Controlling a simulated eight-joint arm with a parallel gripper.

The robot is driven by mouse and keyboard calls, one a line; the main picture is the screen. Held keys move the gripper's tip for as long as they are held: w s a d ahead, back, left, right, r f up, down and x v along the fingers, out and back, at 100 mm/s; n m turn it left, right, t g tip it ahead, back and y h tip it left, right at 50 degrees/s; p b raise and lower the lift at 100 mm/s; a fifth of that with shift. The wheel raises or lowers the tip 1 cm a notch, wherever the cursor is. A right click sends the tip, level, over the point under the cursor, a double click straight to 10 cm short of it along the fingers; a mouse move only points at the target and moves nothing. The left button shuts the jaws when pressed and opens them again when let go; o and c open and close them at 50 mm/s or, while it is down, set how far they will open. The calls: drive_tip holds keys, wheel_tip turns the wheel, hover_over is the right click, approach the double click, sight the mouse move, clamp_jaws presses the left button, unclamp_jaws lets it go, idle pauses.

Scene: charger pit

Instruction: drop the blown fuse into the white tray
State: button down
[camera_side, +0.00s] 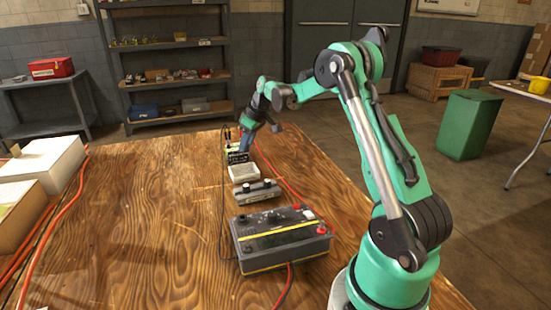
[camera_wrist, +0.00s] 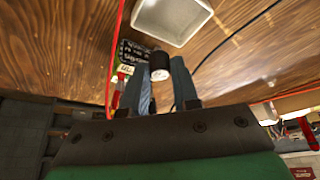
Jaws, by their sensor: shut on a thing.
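My gripper (camera_wrist: 159,76) is shut on the blown fuse (camera_wrist: 159,62), a small dark cylinder with a pale metal end, gripped between the two blue-grey fingers. In the side view my gripper (camera_side: 246,142) is at the far end of the wooden table, just behind the white tray; the fuse is too small to make out there. The white tray (camera_side: 243,173) is a small shallow rectangular dish on the table. In the wrist view the white tray (camera_wrist: 180,37) shows at the top, its visible inside empty, and the fuse appears just below it, apart from its rim.
A dark lettered panel (camera_side: 238,157) with yellow-green parts sits by my gripper. A grey device with knobs (camera_side: 256,192) and a large black-and-yellow unit (camera_side: 281,238) stand in front of the tray. Red and black cables run along the table. The table's left middle (camera_side: 150,220) is clear.

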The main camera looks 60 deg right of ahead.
drive_tip(key=c, duration=0.6)
unclamp_jaws()
drive_tip(key=shift+r, duration=0.1)
drive_tip(key=shift+v, duration=2.75)
drive_tip(key=s+a+r, duration=0.2)
drive_tip(key=a, duration=0.6)
drive_tip(key=s+a+r, duration=0.1)
drive_tip(key=a+r, duration=0.1)
drive_tip(key=a, duration=0.6)
drive_tip(key=s+a+f+t, duration=0.1)
drive_tip(key=s+a, duration=0.1)
drive_tip(key=a, duration=0.1)
drive_tip(key=s+a+f, duration=0.1)
drive_tip(key=s+a, duration=0.2)
drive_tip(key=s+a+f+t, duration=0.1)
drive_tip(key=s+a, duration=0.2)
drive_tip(key=a, duration=0.1)
drive_tip(key=shift+f+t, duration=0.15)
drive_tip(key=shift+t, duration=0.15)
